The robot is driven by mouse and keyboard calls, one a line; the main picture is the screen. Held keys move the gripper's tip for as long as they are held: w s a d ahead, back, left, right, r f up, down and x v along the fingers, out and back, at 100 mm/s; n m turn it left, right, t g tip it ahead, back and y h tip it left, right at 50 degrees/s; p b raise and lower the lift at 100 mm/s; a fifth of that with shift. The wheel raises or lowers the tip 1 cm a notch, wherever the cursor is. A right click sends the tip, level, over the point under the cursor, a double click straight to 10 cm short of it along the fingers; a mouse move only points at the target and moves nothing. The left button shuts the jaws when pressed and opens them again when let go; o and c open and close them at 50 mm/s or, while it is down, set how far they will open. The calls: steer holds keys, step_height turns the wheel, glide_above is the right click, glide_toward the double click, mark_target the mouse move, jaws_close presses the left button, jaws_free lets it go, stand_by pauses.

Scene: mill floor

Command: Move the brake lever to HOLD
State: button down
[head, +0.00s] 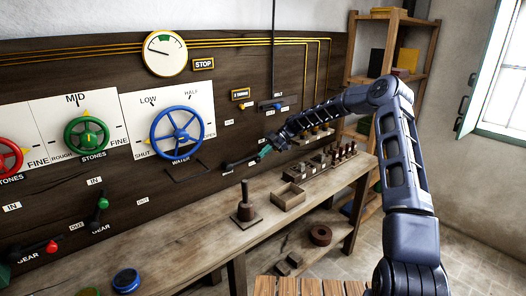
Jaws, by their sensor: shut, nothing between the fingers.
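A dark lever (240,162) lies nearly level at the lower right of the panel, right of the blue wheel. A green part shows at its right end; its label is too small to read, so I cannot tell for sure that it is the brake lever. My gripper (271,147) is shut and empty at that right end, in front of the panel. I cannot tell whether it touches the lever. No HOLD mark can be read.
A blue WATER wheel (177,134), a green STONES wheel (87,137) and a red wheel (10,158) are on the panel. A blue-knobbed lever (277,106) is above my gripper. A wooden bench (205,237) below carries a tray (289,197) and a dark upright-handled tool (245,208).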

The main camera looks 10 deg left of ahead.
steer(key=shift+d+f, duration=0.1)
steer(key=shift+f, duration=0.3)
steer(key=shift+r, duration=0.1)
steer(key=w+d+r, duration=0.4)
steer(key=d+r, duration=0.4)
steer(key=r, duration=0.2)
steer(key=shift+w, duration=0.2)
stand_by(0.5)
